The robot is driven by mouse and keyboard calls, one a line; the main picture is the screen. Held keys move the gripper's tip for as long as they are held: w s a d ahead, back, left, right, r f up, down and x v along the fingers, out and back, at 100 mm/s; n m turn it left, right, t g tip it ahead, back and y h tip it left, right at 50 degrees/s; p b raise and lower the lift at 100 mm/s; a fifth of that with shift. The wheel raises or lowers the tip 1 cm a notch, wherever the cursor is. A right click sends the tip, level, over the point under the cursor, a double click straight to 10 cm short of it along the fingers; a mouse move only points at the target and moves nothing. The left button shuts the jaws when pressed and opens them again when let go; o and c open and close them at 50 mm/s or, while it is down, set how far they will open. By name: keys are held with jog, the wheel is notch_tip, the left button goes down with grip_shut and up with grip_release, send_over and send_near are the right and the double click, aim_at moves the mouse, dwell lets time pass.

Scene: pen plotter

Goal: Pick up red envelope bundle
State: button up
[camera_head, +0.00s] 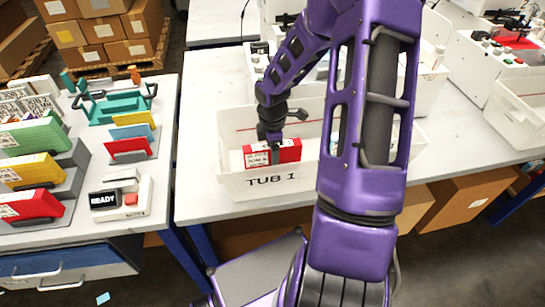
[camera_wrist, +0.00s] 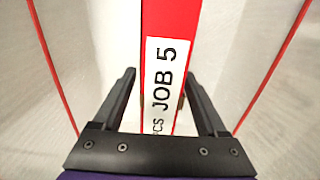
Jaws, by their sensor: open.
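The red envelope bundle (camera_head: 288,151) stands in the white tub marked TUB 1 (camera_head: 290,183), and a white label shows on its top edge. In the wrist view the red bundle (camera_wrist: 171,25) runs away from me between the fingers, with a white label reading JOB 5. My gripper (camera_head: 274,150) reaches down into the tub at the bundle. In the wrist view my gripper (camera_wrist: 160,90) is open, with one dark finger on each side of the bundle and a visible gap at both sides. The fingertips' depth beside the bundle is hard to tell.
The tub walls rise close around my gripper. Another white tub (camera_head: 520,110) stands at the right. A side table at left holds a red bundle (camera_head: 35,205), a yellow bundle (camera_head: 30,171), a green bundle (camera_head: 30,135) and a READY box (camera_head: 122,205). My arm hides part of the table.

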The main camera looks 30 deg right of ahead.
grip_shut()
jog(key=shift+r, duration=0.15)
